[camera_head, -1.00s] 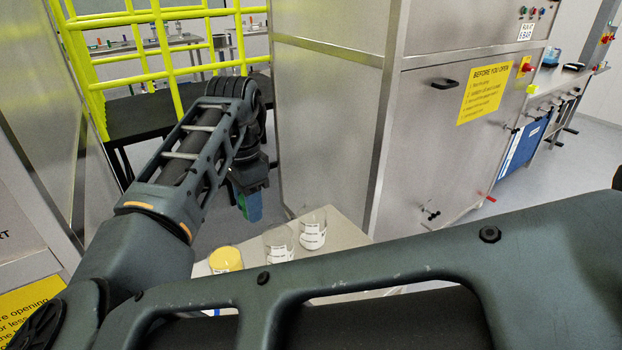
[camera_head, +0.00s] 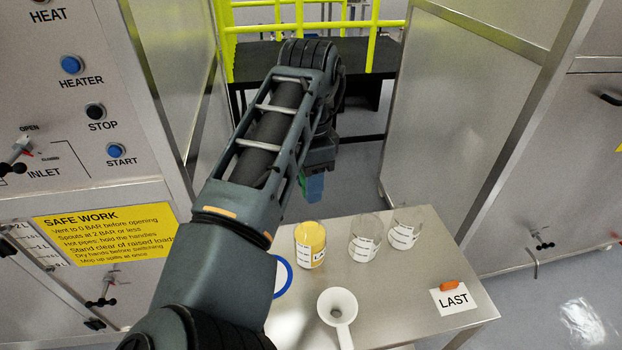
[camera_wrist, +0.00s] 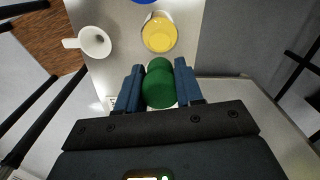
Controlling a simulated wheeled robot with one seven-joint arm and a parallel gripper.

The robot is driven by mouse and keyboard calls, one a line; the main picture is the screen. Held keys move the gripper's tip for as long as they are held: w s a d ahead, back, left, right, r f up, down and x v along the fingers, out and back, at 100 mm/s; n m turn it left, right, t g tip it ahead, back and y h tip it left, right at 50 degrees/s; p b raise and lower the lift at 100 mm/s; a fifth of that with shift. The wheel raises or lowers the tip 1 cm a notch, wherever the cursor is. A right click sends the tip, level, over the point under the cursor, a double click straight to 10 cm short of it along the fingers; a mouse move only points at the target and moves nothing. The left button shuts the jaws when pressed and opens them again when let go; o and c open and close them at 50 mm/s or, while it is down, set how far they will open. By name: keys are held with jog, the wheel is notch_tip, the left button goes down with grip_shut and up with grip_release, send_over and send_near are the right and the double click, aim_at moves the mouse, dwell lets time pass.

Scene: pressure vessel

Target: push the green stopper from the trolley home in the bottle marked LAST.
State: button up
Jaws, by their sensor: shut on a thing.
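My gripper (camera_wrist: 159,88) is shut on the green stopper (camera_wrist: 158,84), which sits between its blue fingers. In the head view my gripper (camera_head: 314,186) hangs past the far edge of the steel table, with a bit of green showing at its left side. A LAST card (camera_head: 454,299) lies at the table's front right corner with a small orange piece on it. On the table stand a vessel of yellow contents (camera_head: 310,246) and two clear glass vessels (camera_head: 364,240) (camera_head: 405,231).
A white funnel (camera_head: 337,306) and a blue ring (camera_head: 283,277), partly hidden by my arm, are on the steel table (camera_head: 400,290). A steel control panel (camera_head: 80,110) stands at left, a steel cabinet (camera_head: 460,90) at right. The table's middle right is clear.

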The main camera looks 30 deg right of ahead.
jog(key=shift+f+b, duration=1.65)
jog(key=shift+f, duration=1.25)
jog(key=shift+p, duration=0.5)
jog(key=shift+f+b, duration=0.5)
jog(key=shift+f, duration=0.3)
jog(key=o, duration=1.1)
jog(key=shift+r, duration=0.1)
notch_tip(320, 180, up, 8)
jog(key=shift+f+b, duration=0.2)
jog(key=shift+b, duration=0.15)
jog(key=shift+s, duration=0.15)
